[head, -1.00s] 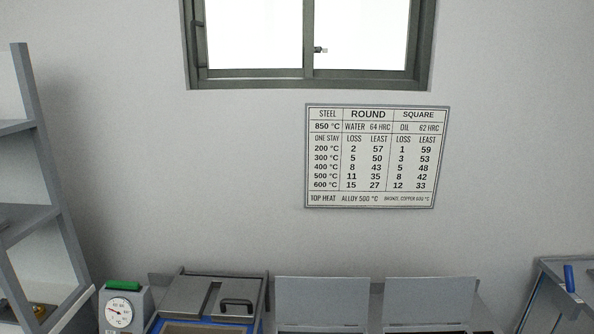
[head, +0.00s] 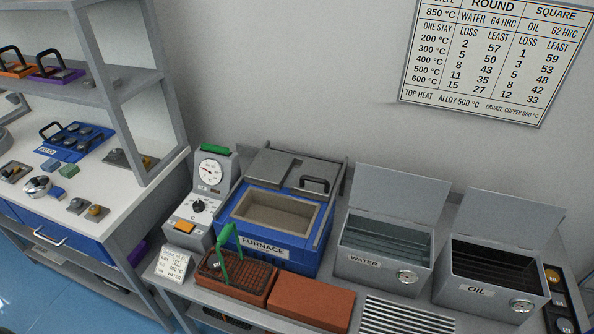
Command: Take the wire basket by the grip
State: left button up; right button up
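The wire basket (head: 236,275) sits on the bench's front left, in front of the blue furnace. It looks like a dark, shallow mesh tray on a reddish-brown block. Its green grip (head: 226,240) stands up above it, with a green upright and a bar. Nothing is touching the grip. Neither of my grippers shows in the head view.
The furnace (head: 276,250) has its lid raised. Behind the basket's left stands a grey controller (head: 205,210) with a dial; a small card (head: 173,263) leans nearby. A brick (head: 311,303) lies to the right. Open WATER (head: 378,263) and OIL (head: 487,291) tanks stand farther right.

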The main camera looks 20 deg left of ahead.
aim_at(224, 236)
jog(key=j+u, duration=0.15)
jog(key=u, duration=0.3)
jog(key=j+u, duration=0.15)
jog(key=u, duration=0.35)
